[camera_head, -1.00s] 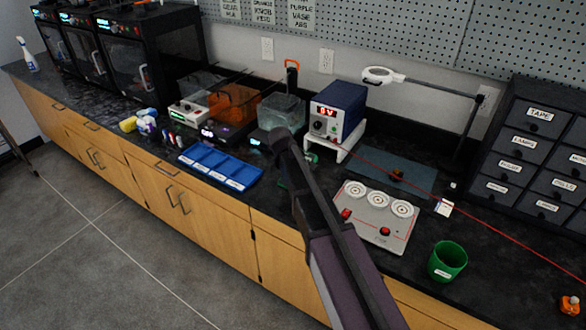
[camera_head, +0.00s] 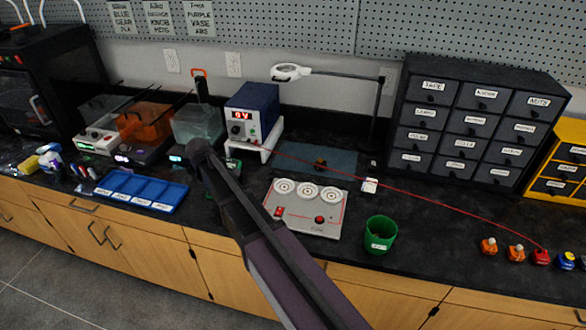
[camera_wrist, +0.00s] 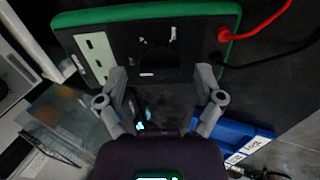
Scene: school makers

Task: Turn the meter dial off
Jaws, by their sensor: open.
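The meter (camera_wrist: 140,20), a dark box with a green rim, lies across the top of the wrist view. It has a pale display (camera_wrist: 95,56) on the left and a dark round dial (camera_wrist: 160,62) in its middle, with small white marks around it. My gripper (camera_wrist: 162,74) is open, one finger on each side of the dial. I cannot tell whether the fingers touch it. In the head view my arm hides most of the meter, and only a bit of green (camera_head: 233,166) shows beside it.
A red lead (camera_wrist: 262,20) and a black lead (camera_wrist: 268,56) leave the meter's right side. A blue tray (camera_head: 128,203) lies left of my arm. A blue power supply (camera_head: 253,100) stands behind it. A grey panel (camera_head: 262,222) and green cup (camera_head: 381,234) are to the right.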

